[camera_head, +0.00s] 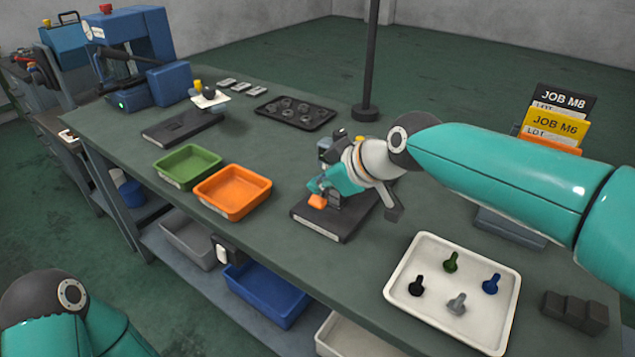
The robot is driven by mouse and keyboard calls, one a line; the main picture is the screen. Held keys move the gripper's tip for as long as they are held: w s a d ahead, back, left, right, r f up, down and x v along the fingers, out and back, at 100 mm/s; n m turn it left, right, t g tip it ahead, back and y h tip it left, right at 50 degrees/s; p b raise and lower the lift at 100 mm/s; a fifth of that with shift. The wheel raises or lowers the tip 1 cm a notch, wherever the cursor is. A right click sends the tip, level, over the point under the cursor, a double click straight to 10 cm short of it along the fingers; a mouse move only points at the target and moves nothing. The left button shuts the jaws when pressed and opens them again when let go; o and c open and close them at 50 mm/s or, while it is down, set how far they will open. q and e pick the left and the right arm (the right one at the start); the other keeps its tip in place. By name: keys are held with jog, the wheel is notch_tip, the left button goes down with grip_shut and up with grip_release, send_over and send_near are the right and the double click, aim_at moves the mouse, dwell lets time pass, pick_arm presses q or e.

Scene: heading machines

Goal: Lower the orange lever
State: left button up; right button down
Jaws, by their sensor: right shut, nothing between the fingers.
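The orange lever end (317,201) shows as a small orange block at the front of a small machine. The machine's dark base plate (318,222) lies on the bench, right of the orange bin. My right gripper (322,187) is over this machine, right beside and just above the orange end. It is shut with nothing held. My wrist and arm hide most of the machine and the rest of the lever, and I cannot tell if the fingers touch it. My left arm shows at the bottom left, its gripper out of view.
A green bin (187,165) and an orange bin (232,191) stand left of the machine. A white tray (402,290) with several bolts is at the right front. A dark pole (370,60) rises behind. A blue press (140,60) stands far left.

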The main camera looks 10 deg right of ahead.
jog(key=s+d+r+p, duration=0.2)
jog(key=s+r, duration=0.6)
jog(key=r, duration=0.2)
jog(key=shift+d, duration=0.15)
jog(key=shift+s+f, duration=0.1)
